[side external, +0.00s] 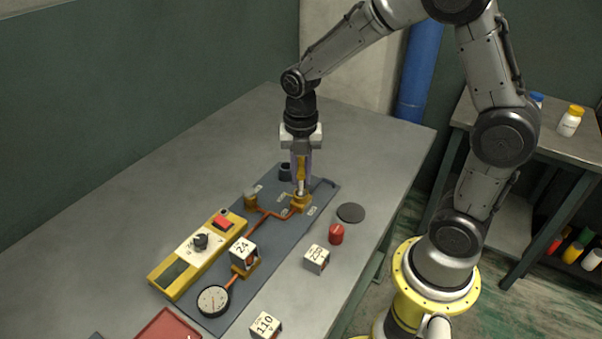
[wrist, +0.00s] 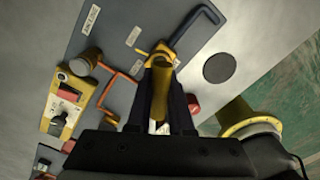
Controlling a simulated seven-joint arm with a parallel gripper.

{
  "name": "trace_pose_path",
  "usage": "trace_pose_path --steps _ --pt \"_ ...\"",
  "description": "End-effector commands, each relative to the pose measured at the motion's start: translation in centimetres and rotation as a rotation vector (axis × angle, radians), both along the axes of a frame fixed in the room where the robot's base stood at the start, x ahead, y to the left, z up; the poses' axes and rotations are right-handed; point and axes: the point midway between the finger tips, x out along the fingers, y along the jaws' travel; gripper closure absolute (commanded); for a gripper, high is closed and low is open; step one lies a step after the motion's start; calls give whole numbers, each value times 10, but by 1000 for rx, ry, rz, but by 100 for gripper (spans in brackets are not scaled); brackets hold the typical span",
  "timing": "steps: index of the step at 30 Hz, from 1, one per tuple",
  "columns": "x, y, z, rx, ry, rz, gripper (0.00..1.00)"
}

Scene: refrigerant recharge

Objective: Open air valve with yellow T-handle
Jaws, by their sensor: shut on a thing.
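The yellow T-handle (side external: 302,172) stands upright on the brass-coloured valve base (side external: 299,203) at the far right part of the dark panel (side external: 278,240). My gripper (side external: 301,180) points straight down over this valve and is shut on the yellow handle. In the wrist view the yellow handle (wrist: 160,95) lies between the two dark fingers of my gripper (wrist: 161,75). The fingers hide part of the handle, and I cannot tell its exact turn angle.
Orange pipes (side external: 270,216) link the valve to another brass fitting (side external: 251,200) and a round gauge (side external: 213,300). A yellow control box (side external: 190,258) is left. A red cylinder (side external: 336,234), black disc (side external: 351,213) and labelled blocks (side external: 316,259) stand right of the panel. A black bent pipe (wrist: 205,18) is near.

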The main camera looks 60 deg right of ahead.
Motion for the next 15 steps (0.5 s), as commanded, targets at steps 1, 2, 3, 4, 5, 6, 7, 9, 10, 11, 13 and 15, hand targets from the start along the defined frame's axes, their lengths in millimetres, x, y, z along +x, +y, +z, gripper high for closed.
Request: trace_pose_path --steps 1,2,3,4,5,6,7,9,10,11,13,15 --pt "1 0 1 0 -2 1 100" --pt "1 0 1 0 -2 7 100" --pt "1 0 1 -1 -3 24 100" --pt "1 0 1 -1 -3 46 100" --pt "1 0 1 -1 -3 74 100" --pt "1 0 1 -1 -3 116 100" --pt "1 0 1 -1 -3 147 100" --pt "1 0 1 -1 -3 212 100" --pt "1 0 1 -1 -3 234 100" --pt "1 0 1 -1 -3 251 100" --pt "1 0 1 0 -3 276 100" --pt "1 0 1 0 -3 282 100"
